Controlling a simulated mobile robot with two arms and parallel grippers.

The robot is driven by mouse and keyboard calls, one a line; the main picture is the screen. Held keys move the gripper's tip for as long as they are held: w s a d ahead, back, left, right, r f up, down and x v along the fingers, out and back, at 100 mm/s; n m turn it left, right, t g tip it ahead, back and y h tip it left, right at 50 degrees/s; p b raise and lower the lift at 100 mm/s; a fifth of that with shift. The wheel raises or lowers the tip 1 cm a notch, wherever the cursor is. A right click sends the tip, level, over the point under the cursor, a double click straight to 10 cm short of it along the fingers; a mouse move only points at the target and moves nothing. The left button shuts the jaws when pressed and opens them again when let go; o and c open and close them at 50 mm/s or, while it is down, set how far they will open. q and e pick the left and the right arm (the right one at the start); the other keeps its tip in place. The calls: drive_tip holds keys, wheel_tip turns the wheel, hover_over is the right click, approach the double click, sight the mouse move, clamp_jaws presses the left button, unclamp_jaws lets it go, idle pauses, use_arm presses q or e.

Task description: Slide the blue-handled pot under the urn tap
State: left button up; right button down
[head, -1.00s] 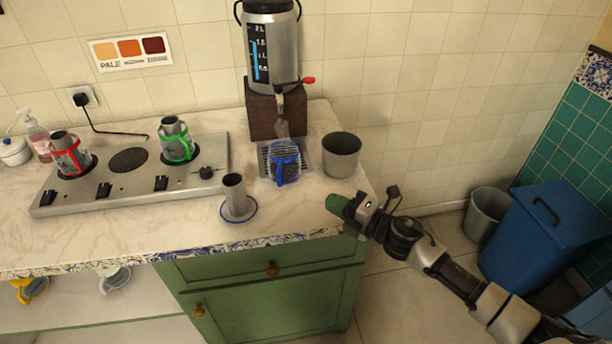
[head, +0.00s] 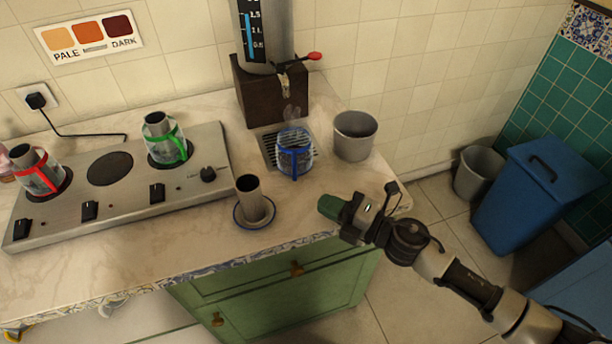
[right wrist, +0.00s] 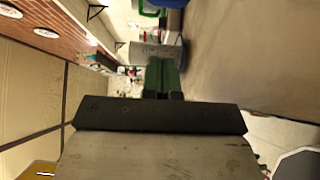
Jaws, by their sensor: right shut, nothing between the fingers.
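The glass pot with blue bands (head: 295,160) stands upright on the right part of the slotted drip grate (head: 268,150), in front of the urn. Pale wisps show above it. The steel urn (head: 265,40) stands on a brown base, its tap (head: 290,82) pointing down at the front and its red lever at the right. The pot is roughly below and in front of the tap; exact alignment is unclear. My right gripper (head: 330,206) is shut and empty, to the right of and nearer than the pot, apart from it. Its green fingers (right wrist: 163,75) show in the right wrist view. My left gripper is out of view.
A grey metal bin (head: 354,136) stands just right of the pot. A steel cylinder (head: 252,201) on a blue-rimmed saucer is in front-left. The stove (head: 110,200) holds a red-handled pot (head: 38,172) and a green-handled pot (head: 166,142). Bare counter lies between saucer and gripper.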

sight(294, 152)
drive_tip(key=x, duration=0.4)
drive_tip(key=shift+w+a+r+p, duration=0.1)
drive_tip(key=shift+r+p, duration=0.05)
drive_tip(key=shift+p, duration=0.15)
drive_tip(key=w, duration=0.1)
drive_tip(key=w+a, duration=0.1)
drive_tip(key=w, duration=0.1)
drive_tip(key=shift+w, duration=0.1)
drive_tip(key=shift+w+a, duration=0.1)
drive_tip(key=shift+w, duration=0.35)
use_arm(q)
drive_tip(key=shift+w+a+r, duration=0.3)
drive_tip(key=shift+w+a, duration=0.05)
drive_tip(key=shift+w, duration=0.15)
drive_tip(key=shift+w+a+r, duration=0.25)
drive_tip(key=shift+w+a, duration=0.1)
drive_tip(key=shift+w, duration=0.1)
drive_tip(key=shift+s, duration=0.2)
use_arm(e)
drive_tip(key=shift+w+a+b, duration=0.25)
drive_tip(key=shift+w+b, duration=0.05)
drive_tip(key=shift+w, duration=0.65)
drive_tip(key=shift+w+a+b, duration=0.2)
drive_tip(key=shift+w+b, duration=0.05)
drive_tip(key=shift+w, duration=0.7)
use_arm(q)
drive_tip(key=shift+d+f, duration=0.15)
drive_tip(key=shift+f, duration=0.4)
